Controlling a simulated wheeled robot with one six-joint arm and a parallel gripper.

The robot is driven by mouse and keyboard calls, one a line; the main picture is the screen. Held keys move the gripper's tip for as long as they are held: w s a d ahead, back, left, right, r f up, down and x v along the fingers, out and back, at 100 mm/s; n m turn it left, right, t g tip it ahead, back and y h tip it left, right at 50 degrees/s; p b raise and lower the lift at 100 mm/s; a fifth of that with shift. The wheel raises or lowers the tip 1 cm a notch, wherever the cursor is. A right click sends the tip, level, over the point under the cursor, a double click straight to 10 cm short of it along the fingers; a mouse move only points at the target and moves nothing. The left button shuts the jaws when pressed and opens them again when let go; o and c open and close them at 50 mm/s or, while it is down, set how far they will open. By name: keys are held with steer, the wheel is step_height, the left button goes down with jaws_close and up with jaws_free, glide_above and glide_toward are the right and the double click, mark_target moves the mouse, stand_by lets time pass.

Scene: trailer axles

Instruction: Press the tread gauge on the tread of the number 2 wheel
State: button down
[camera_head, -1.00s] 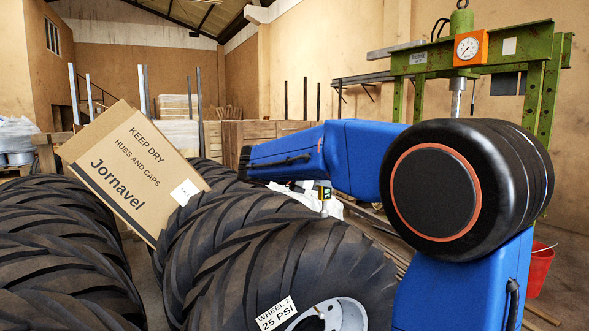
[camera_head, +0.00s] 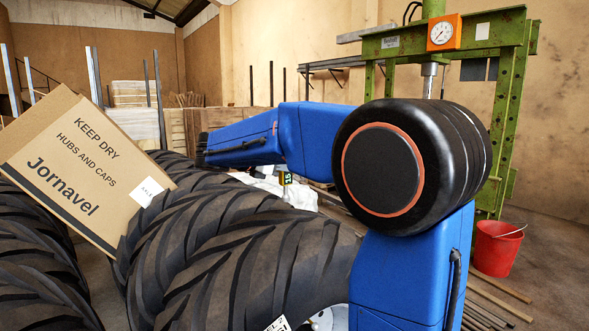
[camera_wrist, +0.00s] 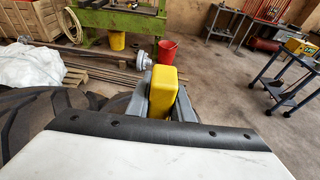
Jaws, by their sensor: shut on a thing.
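The tread gauge (camera_wrist: 163,88) is a yellow block, held between the grey fingers of my gripper (camera_wrist: 161,100) in the wrist view. My fingers are hidden there. That black tyre (camera_head: 245,255) has deep angled lugs. Its paper label is cut off at the bottom edge now; in the earlier frame it seems to read WHEEL 7. I cannot identify the number 2 wheel. I cannot see the gauge touching any tread.
A cardboard box (camera_head: 85,170) leans tilted on the tyres at left. A green press (camera_head: 515,100) and a red bucket (camera_head: 497,248) stand at right. White sacks (camera_wrist: 30,65) lie left in the wrist view, a blue trolley (camera_wrist: 285,85) stands right.

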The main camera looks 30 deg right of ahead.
steer(key=shift+a+f, duration=0.15)
steer(key=shift+f, duration=2.8)
step_height(320, 180, up, 6)
stand_by(0.3)
steer(key=shift+s, duration=0.1)
stand_by(0.4)
